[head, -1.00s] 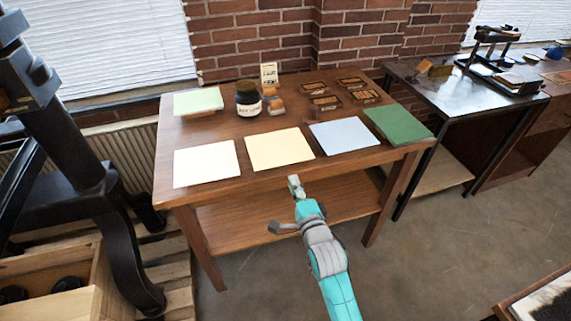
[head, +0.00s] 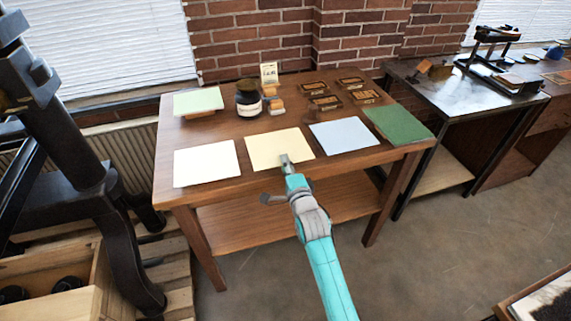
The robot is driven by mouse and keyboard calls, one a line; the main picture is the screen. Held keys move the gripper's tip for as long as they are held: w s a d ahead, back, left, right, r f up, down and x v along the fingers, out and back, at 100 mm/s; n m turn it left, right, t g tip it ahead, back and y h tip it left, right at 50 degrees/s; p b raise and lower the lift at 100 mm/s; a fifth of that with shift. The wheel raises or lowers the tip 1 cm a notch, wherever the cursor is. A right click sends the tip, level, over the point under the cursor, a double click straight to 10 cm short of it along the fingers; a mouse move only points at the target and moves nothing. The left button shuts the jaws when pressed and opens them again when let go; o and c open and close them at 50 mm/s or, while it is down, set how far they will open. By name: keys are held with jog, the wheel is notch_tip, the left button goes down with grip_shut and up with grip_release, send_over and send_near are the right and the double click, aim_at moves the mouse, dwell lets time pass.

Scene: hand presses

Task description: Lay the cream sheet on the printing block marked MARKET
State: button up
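The cream sheet (head: 270,146) lies flat near the front edge of the wooden table, between a white sheet and a pale blue one. My gripper (head: 285,158) is at the sheet's front edge in the picture, overlapping it; I cannot tell whether it touches. Its fingers are too small to show whether they are open or shut. Several dark printing blocks (head: 325,102) with brown lettered faces lie at the back right of the table. Their lettering is too small to read, so I cannot tell which one is marked MARKET.
On the table (head: 204,212) are a white sheet (head: 206,163), a pale blue sheet (head: 344,134), a green sheet (head: 398,124), a pale green sheet (head: 198,101) on a block, an ink jar (head: 248,100) and a small card (head: 269,74). A black press (head: 75,150) stands at left.

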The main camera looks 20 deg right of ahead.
grip_shut()
jog(key=shift+r, duration=1.55)
jog(key=shift+s, duration=0.1)
jog(key=s+r, duration=0.3)
jog(key=s, duration=0.4)
jog(key=shift+f, duration=0.1)
